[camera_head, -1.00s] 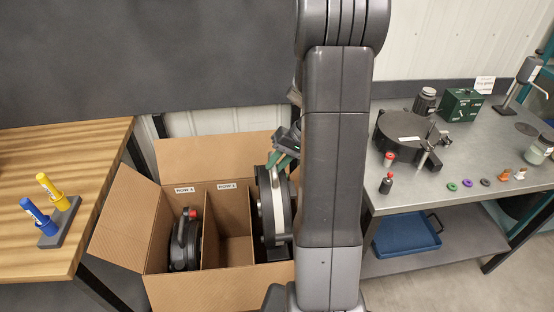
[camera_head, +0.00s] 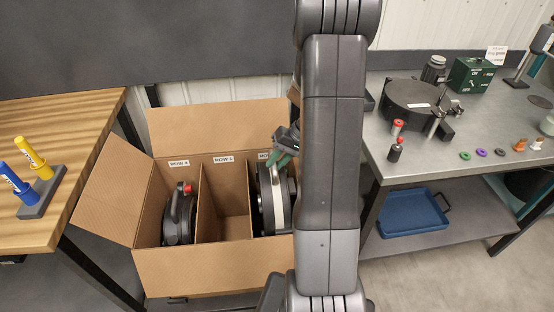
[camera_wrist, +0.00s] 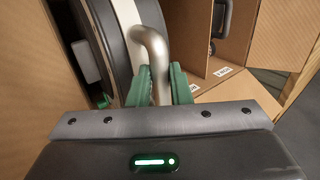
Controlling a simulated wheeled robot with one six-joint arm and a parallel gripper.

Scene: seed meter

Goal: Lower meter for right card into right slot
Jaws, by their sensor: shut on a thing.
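A cardboard box (camera_head: 215,270) has three side-by-side slots. My gripper (camera_head: 283,157) has green fingers and is shut on the bent metal handle (camera_wrist: 152,45) of a black-and-pale round meter (camera_head: 266,205). That meter is upright inside the right slot; its right side is hidden behind my arm, and I cannot tell whether its bottom touches the floor. The wrist view shows the fingers (camera_wrist: 160,85) on both sides of the handle. The label (camera_head: 264,155) over the right slot is partly hidden by my gripper and arm.
Another dark meter (camera_head: 179,215) with a red knob stands in the left slot, labelled ROW 4. The middle slot (camera_head: 225,205) is empty. A wooden bench (camera_head: 75,130) with two markers is at left. A metal bench (camera_head: 470,130) with tools and a blue tray (camera_head: 412,212) below is at right.

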